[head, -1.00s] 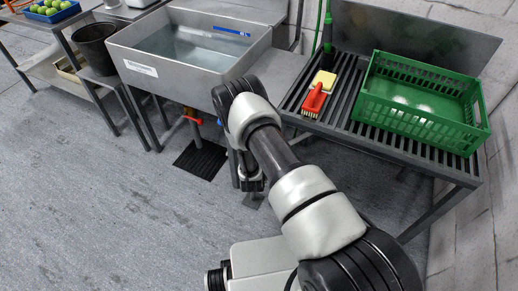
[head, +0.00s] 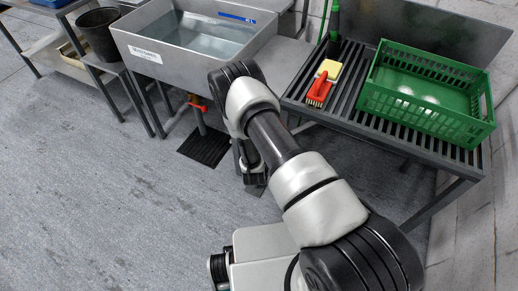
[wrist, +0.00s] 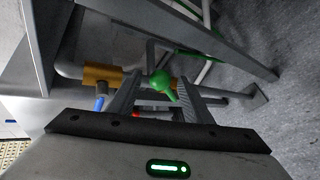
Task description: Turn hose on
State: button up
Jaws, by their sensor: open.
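A green handle (wrist: 161,84) shows in the wrist view beside a brass valve body (wrist: 102,76) on a grey pipe. It lies between or just past the fingertips of my gripper (wrist: 157,88), which is open; I cannot tell whether the fingers touch it. A blue handle (wrist: 99,103) hangs below the brass body. In the head view my gripper (head: 254,178) is low beside the sink stand, mostly behind my arm, and the green handle is hidden. The green hose (head: 325,18) hangs at the back by the rack, with a dark green nozzle (head: 334,24).
A metal sink (head: 139,45) with water stands left of my arm, with a red valve handle (head: 197,107) below. A slatted rack (head: 345,108) on the right holds a green crate (head: 455,125), a red brush (head: 319,92) and a yellow sponge (head: 329,70). The floor in front is clear.

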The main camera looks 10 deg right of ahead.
jog(key=p+v, duration=0.2)
jog(key=v, duration=1.2)
jog(key=shift+r, duration=0.15)
jog(key=shift+s+a, duration=0.1)
jog(key=shift+s, duration=0.05)
